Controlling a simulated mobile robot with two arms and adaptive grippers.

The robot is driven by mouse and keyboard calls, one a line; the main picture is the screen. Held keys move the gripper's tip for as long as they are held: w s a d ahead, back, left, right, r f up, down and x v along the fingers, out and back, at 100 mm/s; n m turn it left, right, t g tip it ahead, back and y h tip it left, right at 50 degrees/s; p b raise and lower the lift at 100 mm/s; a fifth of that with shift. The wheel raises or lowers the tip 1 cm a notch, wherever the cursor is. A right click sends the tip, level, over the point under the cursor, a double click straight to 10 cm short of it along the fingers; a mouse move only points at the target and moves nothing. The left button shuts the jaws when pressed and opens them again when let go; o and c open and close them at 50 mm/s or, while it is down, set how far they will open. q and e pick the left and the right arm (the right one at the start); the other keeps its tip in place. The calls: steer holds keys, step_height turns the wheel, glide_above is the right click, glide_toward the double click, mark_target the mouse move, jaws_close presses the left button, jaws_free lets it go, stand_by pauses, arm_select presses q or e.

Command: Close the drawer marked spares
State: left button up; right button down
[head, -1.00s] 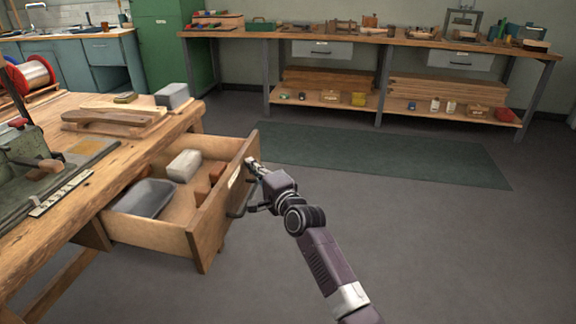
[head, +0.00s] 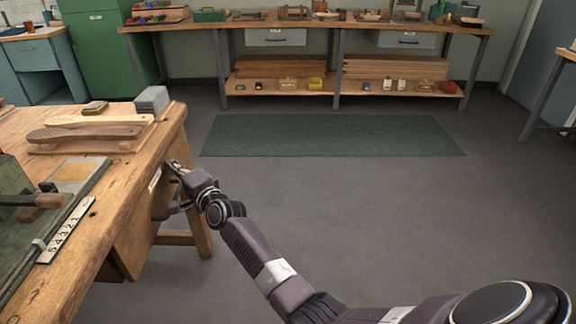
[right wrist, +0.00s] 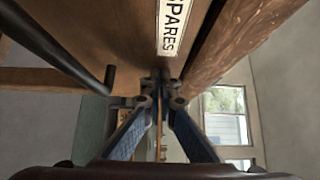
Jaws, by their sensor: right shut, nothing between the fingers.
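The drawer marked spares (head: 137,232) is in the workbench at the left, and its wooden front sits under the bench top's edge, with its inside out of sight. In the right wrist view its label (right wrist: 174,27) reads SPARES. A dark bar handle (right wrist: 55,50) shows on the drawer front in that view. My right gripper (head: 175,167) is shut and empty, its fingertips at the drawer front near the label, close under the bench edge. Whether they touch the wood I cannot tell. My left gripper is not in view.
The workbench top (head: 105,185) holds wooden brush pieces (head: 85,133), a grey block (head: 151,100) and a numbered strip (head: 66,232). A green mat (head: 330,135) lies on the open floor. A long bench (head: 330,24) stands along the back wall.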

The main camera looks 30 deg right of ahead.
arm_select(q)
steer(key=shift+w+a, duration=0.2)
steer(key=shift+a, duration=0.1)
arm_select(e)
steer(key=shift+w+a+r, duration=0.1)
steer(key=shift+w+a, duration=0.3)
steer(key=shift+a, duration=0.25)
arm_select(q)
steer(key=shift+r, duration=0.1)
arm_select(e)
steer(key=shift+a+r, duration=0.1)
steer(key=shift+a, duration=0.05)
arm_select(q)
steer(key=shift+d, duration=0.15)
